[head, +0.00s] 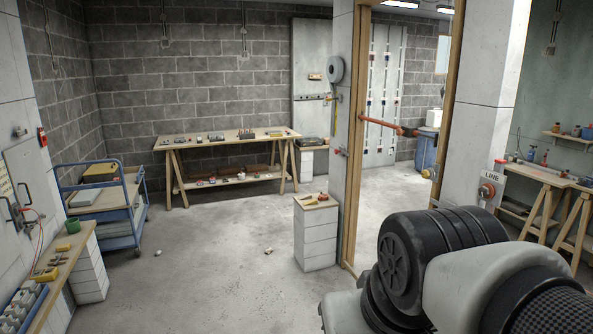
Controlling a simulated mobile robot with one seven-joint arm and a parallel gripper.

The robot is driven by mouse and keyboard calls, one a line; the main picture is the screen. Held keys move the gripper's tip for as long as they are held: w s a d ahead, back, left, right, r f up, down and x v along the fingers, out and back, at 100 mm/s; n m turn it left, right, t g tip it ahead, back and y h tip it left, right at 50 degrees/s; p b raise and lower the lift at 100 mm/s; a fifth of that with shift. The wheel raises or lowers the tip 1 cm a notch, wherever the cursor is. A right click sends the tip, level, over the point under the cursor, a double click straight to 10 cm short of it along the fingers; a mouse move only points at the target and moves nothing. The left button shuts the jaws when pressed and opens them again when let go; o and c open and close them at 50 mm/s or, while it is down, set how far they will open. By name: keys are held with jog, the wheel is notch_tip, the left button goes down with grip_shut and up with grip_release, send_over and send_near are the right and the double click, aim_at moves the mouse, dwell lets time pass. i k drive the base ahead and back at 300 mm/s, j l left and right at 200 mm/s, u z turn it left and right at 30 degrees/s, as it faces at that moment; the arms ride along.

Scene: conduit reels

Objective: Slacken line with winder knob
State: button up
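An orange-red bar (382,125) reaches into the doorway from the left post. A grey round reel (336,70) hangs high on the left pillar. I cannot make out a line clearly. My arm fills the lower right; my gripper is out of view.
A small white cabinet (316,236) stands left of the doorway. A trestle workbench (228,143) stands at the back wall, and a blue trolley (103,203) at the left. Small items lie on the floor, which is otherwise clear in the middle. Another bench (545,178) stands at the right.

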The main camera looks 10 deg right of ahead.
aim_at(487, 190)
jog(key=i+j+z, duration=0.2)
jog(key=i, duration=0.2)
jog(key=i+z, duration=0.2)
jog(key=i, duration=0.2)
jog(key=i+j+z, duration=0.25)
jog(key=i, duration=0.15)
jog(key=i+z, duration=0.15)
jog(key=z, duration=0.35)
jog(key=i+z, duration=0.15)
jog(key=z, duration=0.3)
jog(key=i+z, duration=0.15)
jog(key=z, duration=0.35)
jog(key=i, duration=0.15)
jog(key=j+u, duration=0.05)
